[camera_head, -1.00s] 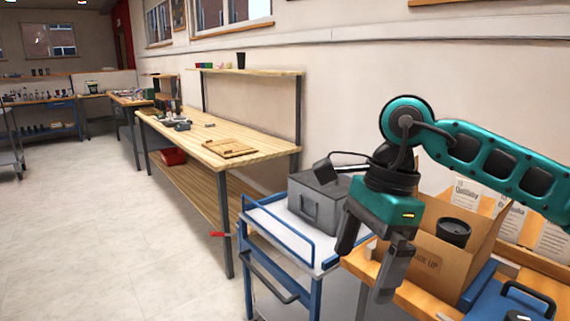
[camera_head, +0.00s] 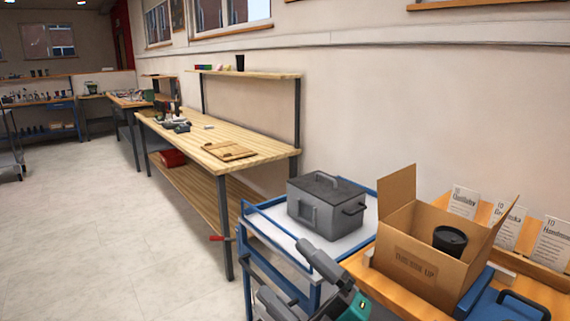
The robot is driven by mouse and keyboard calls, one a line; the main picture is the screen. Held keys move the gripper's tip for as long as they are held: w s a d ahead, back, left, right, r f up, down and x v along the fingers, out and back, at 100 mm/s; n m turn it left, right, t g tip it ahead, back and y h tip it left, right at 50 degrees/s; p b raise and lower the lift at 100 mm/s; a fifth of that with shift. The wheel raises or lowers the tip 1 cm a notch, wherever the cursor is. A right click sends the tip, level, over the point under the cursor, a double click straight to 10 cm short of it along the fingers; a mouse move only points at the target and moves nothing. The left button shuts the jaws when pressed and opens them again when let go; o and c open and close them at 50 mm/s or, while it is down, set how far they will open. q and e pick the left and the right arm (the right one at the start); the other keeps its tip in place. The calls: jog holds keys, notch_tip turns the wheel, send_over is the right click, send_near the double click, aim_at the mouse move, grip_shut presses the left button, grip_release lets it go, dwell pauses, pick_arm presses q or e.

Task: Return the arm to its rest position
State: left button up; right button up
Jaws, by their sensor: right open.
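My right gripper (camera_head: 283,268) is at the bottom of the head view, low in front of the blue cart. It is open, its two dark fingers pointing up and left, with nothing between them. Its teal body (camera_head: 352,306) is cut off by the bottom edge, and the rest of the arm is out of view. An open cardboard box (camera_head: 415,262) stands on the wooden table to the right, with a black cup (camera_head: 450,240) inside. The gripper is apart from the box. My left gripper is not in view.
A grey metal case (camera_head: 318,208) sits on the blue cart (camera_head: 262,222), just beyond the gripper. Several paper signs (camera_head: 506,226) stand behind the box. A blue case (camera_head: 505,306) is at the lower right. A long workbench (camera_head: 190,140) runs along the wall. The floor at left is clear.

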jog(key=d+f+m+t+h, duration=0.4)
jog(key=d+f+m+h, duration=0.2)
jog(key=f+m+h, duration=0.4)
jog(key=s+d+f+m+g+h, duration=0.2)
jog(key=s+d+f+m, duration=0.1)
jog(key=f, duration=0.3)
jog(key=s+d+f+m+g+h, duration=0.2)
jog(key=s+d+f+m+h, duration=0.1)
jog(key=s+d+f+m, duration=0.1)
jog(key=s+d+f+m+g+h+p, duration=0.1)
jog(key=s+d+f+m+g+h, duration=0.1)
jog(key=s+f+m, duration=0.3)
notch_tip(320, 180, down, 5)
jog(key=shift+s+d+r+g, duration=0.15)
jog(key=shift+s+d+g, duration=0.25)
jog(key=shift+s+d, duration=0.35)
jog(key=shift+w, duration=0.15)
jog(key=shift+c, duration=0.3)
